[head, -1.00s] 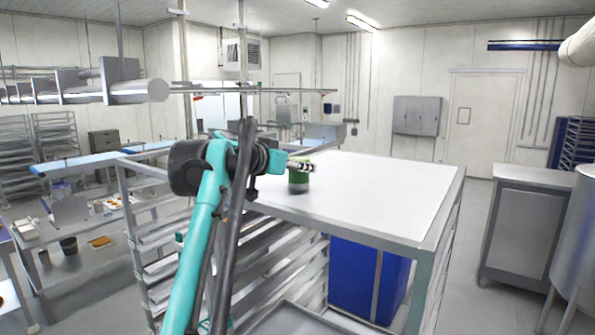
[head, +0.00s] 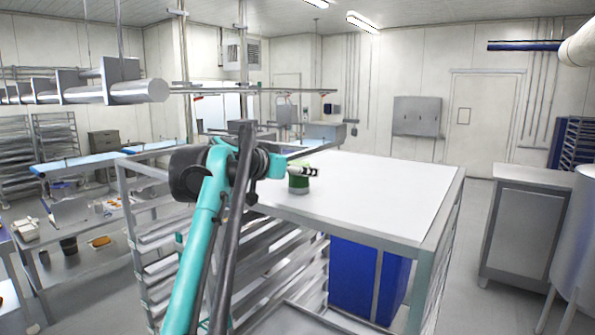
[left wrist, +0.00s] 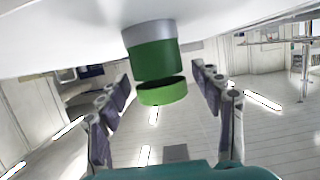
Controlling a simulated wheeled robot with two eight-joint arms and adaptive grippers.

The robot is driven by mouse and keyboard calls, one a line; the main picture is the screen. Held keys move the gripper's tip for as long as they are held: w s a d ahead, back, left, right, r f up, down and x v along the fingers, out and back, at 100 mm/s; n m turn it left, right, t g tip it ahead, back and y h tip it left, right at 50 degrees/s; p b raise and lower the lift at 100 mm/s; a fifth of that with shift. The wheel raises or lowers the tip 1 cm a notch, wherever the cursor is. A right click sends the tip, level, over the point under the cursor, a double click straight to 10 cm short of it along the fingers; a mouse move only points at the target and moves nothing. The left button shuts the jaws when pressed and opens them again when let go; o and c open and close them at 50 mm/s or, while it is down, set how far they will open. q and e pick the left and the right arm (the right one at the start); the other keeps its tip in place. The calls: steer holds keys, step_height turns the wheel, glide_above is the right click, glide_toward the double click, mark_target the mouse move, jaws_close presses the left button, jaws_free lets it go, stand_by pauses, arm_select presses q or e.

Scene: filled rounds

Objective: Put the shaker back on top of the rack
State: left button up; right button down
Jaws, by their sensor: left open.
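My left gripper (head: 311,171) is beside the shaker's upper part. In the left wrist view, which is upside down, the shaker (left wrist: 153,58) lies ahead between the spread fingers of the left gripper (left wrist: 160,92). The fingers are open, with a clear gap on both sides of the shaker. The rack's top (left wrist: 60,38) fills the upper edge there. My right gripper is not in view.
The rest of the rack's top is clear. A blue bin (head: 367,280) is under it on the right. A steel cabinet (head: 527,225) stands at the right, with floor between it and the rack. A steel bar (head: 110,92) hangs at the upper left.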

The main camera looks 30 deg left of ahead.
arm_select(q)
steer(key=b+v, duration=0.1)
steer(key=v, duration=1.1)
